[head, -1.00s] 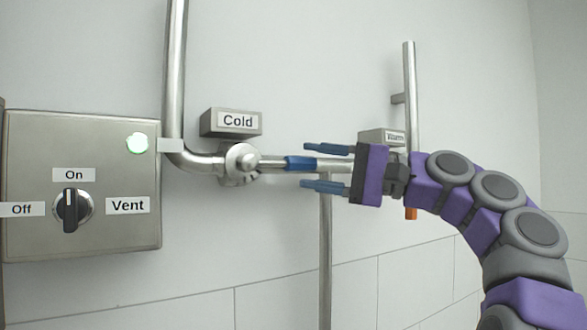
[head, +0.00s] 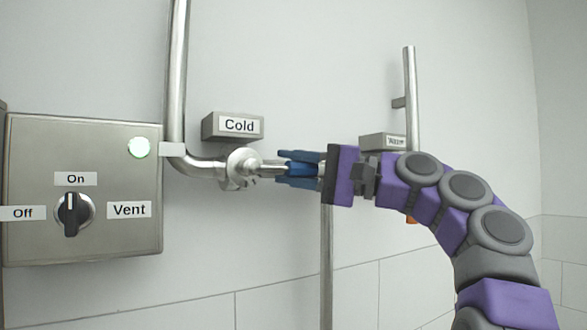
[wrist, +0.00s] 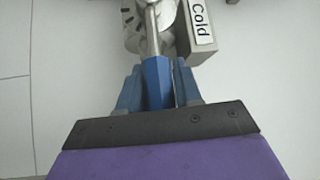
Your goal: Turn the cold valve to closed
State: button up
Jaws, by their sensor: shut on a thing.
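The cold valve (head: 241,167) is a round silver body on the pipe below the "Cold" sign (head: 238,126). Its handle is a thin metal lever with a blue grip (head: 299,169), pointing right, roughly level along the pipe. My gripper (head: 283,168) is shut on the blue grip, one blue finger above it and one below. In the wrist view the blue grip (wrist: 157,83) sits between my two fingers, and the metal lever runs up to the valve (wrist: 143,32). The fingers hide part of the grip in the head view.
A metal control box (head: 82,188) with a knob (head: 73,214) pointing to "On" and a lit green lamp (head: 138,147) is at left. A vertical pipe (head: 176,80) rises above the valve. A second sign (head: 385,141) and pipe (head: 410,90) stand behind my arm.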

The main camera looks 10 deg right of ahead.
jog(key=shift+a, duration=0.1)
grip_shut()
